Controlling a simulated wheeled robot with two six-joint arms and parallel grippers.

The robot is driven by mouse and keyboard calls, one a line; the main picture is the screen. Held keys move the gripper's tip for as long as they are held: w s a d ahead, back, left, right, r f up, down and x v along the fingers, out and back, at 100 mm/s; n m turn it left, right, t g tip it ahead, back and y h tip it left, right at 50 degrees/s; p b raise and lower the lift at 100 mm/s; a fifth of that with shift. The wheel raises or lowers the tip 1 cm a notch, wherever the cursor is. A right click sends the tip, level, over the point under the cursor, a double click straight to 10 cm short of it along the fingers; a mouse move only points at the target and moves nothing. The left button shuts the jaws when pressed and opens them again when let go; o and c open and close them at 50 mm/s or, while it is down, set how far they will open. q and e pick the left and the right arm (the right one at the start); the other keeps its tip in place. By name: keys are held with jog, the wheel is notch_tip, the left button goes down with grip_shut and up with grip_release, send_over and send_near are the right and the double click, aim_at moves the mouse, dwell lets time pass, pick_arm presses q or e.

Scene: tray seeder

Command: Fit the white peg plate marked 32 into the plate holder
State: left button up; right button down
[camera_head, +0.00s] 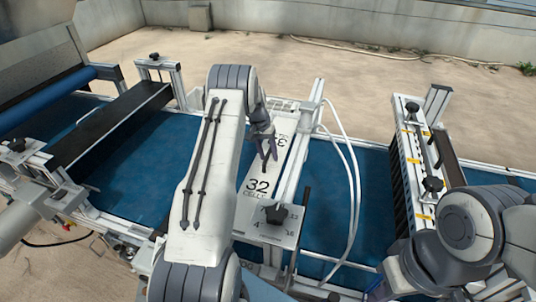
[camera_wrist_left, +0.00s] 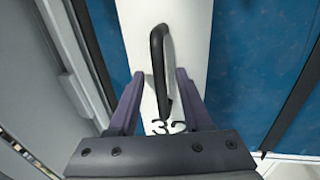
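The white peg plate (camera_head: 256,187), marked 32 CELLS, lies lengthwise across the blue bed beside a white rail. In the left wrist view, the plate (camera_wrist_left: 190,40) carries a black bar handle (camera_wrist_left: 157,60). My left gripper (camera_head: 267,160) is over the plate. In the wrist view, my left gripper (camera_wrist_left: 158,85) has its two purple fingers apart, one on each side of the handle, with gaps visible. The plate holder cannot be told apart from the white frame around the plate, and my left arm hides part of it. My right arm shows at lower right; its fingertips are not clear.
A white rail (camera_head: 302,145) runs along the plate's right side, with pale hoses (camera_head: 352,180) beyond it. A black knob (camera_head: 276,213) stands on the bracket at the near end. A barred unit with knobs (camera_head: 412,165) stands at right. The blue bed (camera_head: 145,170) is clear at left.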

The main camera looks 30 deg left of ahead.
pick_arm(q)
jog(key=shift+f, duration=0.1)
jog(key=shift+a+r, duration=0.1)
jog(key=shift+r, duration=0.35)
jog(key=b+v, duration=0.2)
jog(key=v, duration=0.7)
jog(key=shift+r+b, duration=0.4)
